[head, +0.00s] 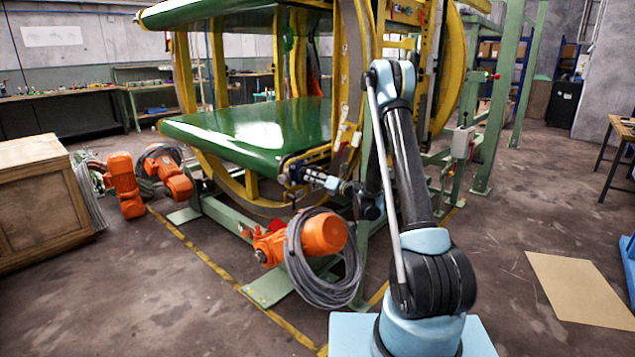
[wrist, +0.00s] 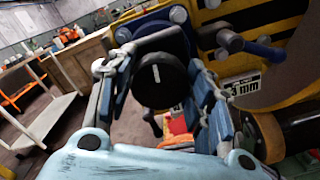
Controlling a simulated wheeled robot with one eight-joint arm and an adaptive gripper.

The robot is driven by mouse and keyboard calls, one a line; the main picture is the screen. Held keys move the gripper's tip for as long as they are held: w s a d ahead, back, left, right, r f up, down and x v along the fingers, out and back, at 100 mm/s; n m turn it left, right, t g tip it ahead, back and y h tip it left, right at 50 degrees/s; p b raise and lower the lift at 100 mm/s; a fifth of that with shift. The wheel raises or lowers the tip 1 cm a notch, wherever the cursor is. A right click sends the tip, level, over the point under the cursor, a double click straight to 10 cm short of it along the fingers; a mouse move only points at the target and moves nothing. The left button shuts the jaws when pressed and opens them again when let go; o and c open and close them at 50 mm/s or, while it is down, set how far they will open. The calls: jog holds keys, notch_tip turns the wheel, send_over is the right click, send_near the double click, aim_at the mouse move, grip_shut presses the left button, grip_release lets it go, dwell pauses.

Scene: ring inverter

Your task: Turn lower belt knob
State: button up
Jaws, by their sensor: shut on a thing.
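The lower belt (head: 250,130) is a broad glossy green slab inside the yellow ring frame in the head view. In the wrist view a round black knob (wrist: 146,88) with a short white mark on its face sits between the fingers. My gripper (wrist: 160,76) is shut on the knob, with one linked finger on each side. In the head view my gripper (head: 308,178) is at the near right corner of the lower belt, and the knob cannot be made out there. A blue-handled lever (wrist: 250,48) is right of the knob.
Orange motors (head: 324,233) and a coiled grey cable (head: 318,275) are low in front of the frame. A wooden crate (head: 40,205) stands at the left. Yellow-black striped metal (wrist: 270,15) is close to the gripper's right. The floor at the right is mostly clear around a flat tan board (head: 583,288).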

jog(key=m, duration=0.7)
jog(key=shift+w+f, duration=0.1)
jog(key=m, duration=0.8)
jog(key=shift+f, duration=0.1)
jog(key=m, duration=0.8)
jog(key=shift+f+m, duration=0.1)
jog(key=shift+m, duration=0.2)
jog(key=m, duration=0.3)
jog(key=shift+m, duration=0.3)
jog(key=shift+s+a+m, duration=0.1)
jog(key=shift+s+m, duration=0.1)
jog(key=shift+m, duration=1.7)
